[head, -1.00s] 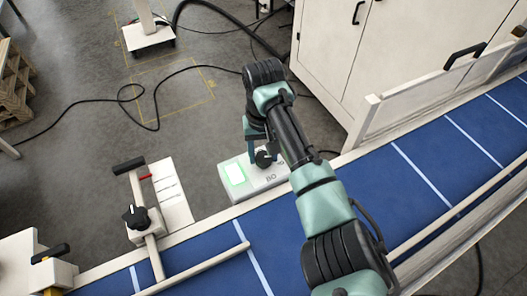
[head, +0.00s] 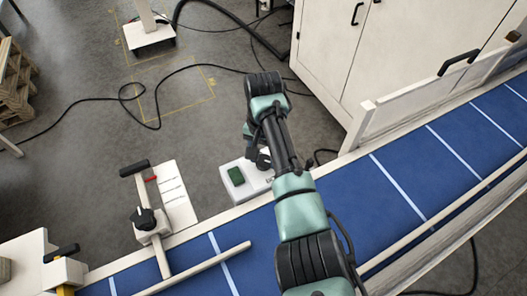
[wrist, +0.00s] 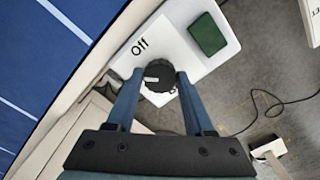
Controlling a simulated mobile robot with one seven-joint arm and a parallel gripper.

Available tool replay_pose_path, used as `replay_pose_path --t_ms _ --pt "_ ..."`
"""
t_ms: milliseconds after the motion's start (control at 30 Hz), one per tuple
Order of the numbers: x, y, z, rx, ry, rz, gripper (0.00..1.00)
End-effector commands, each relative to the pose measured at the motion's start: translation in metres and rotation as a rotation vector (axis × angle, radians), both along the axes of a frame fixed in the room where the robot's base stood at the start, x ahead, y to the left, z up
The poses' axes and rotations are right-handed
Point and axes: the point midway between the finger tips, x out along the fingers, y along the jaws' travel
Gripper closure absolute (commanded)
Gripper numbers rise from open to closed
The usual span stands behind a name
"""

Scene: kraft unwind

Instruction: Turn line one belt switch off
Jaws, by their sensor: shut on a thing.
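The belt switch is a black round knob (wrist: 158,76) with a pale pointer mark, on a white control box (wrist: 180,39). In the wrist view the word "Off" is printed beside the knob, and the pointer is turned toward the left, roughly on the "Off" side. My gripper (wrist: 157,84) is shut on the knob, one blue finger on each side. A green indicator (head: 236,176) on the box is dark. In the head view my arm hides most of the knob and part of the box.
The blue belt conveyor (head: 375,200) runs beside the box. A second black knob (head: 144,218) sits on a bracket at the left. White cabinets (head: 400,50) stand at the back right. Cables (head: 150,95) lie on the open grey floor.

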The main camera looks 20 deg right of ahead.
Motion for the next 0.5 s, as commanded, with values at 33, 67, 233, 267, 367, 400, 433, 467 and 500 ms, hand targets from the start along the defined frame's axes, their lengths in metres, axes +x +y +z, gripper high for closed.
replay_pose_path --t_ms 33,67,233,267,367,400,433,467,500 --pt "0.0004 0.001 0.0031 0.001 -0.001 -0.043 1.0" --pt "0.0005 0.0011 0.0032 0.002 -0.001 -0.072 1.0" --pt "0.0009 0.0004 0.0029 0.0 -0.003 -0.235 1.0" --pt "0.0009 0.0006 0.0029 -0.001 -0.003 -0.262 1.0" --pt "0.0009 0.0002 0.0026 -0.001 -0.002 -0.355 1.0" --pt "0.0009 0.0005 0.0024 -0.001 -0.002 -0.39 1.0" --pt "0.0008 0.0003 0.0023 -0.001 -0.002 -0.416 1.0" --pt "0.0008 0.0 0.0022 -0.002 -0.003 -0.44 1.0" --pt "0.0009 0.0 0.0021 -0.001 -0.002 -0.473 1.0"
